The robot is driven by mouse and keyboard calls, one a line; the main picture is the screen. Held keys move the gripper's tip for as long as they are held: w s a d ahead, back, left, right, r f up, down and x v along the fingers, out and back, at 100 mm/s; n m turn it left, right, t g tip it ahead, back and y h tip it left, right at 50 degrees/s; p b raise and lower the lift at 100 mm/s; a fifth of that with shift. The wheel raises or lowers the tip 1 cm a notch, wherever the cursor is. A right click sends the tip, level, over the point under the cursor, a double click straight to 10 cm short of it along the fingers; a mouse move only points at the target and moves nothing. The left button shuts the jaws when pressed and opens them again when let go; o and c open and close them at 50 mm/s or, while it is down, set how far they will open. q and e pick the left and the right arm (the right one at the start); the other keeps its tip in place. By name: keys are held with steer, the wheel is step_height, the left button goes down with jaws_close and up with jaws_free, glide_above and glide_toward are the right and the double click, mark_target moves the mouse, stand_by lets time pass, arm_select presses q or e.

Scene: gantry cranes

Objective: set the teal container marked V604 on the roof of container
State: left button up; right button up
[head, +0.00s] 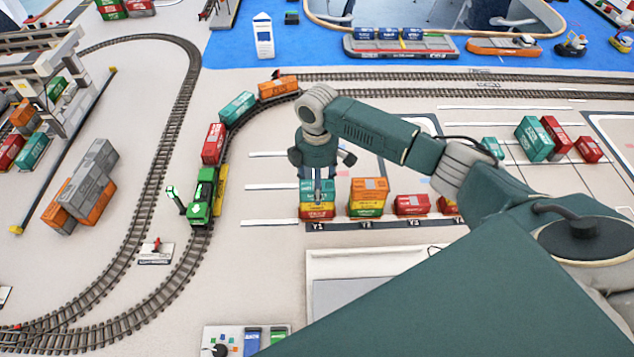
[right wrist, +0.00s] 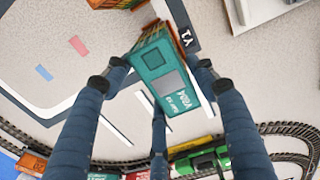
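The teal container marked V604 (right wrist: 168,70) shows in the right wrist view between the dark fingers of my right gripper (right wrist: 162,70). The fingers are spread around it, with narrow gaps seeming to show at the sides. In the head view this teal container (head: 312,198) is on top of the stack at slot Y1, above yellow and red containers (head: 317,212). My right gripper (head: 319,190) points down over it and partly hides it. The task line names no particular receiving container. My left gripper is not in view.
To the right in the row stand an orange-topped stack (head: 368,195) and a red container (head: 411,205). A train with a green locomotive (head: 201,197) is on the track at left. Grey and orange containers (head: 88,185) stand further left. More teal and red containers (head: 534,140) are at right.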

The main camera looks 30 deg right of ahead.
steer(key=shift+o, duration=0.4)
steer(key=shift+r, duration=0.3)
step_height(320, 180, up, 12)
steer(key=b, duration=0.2)
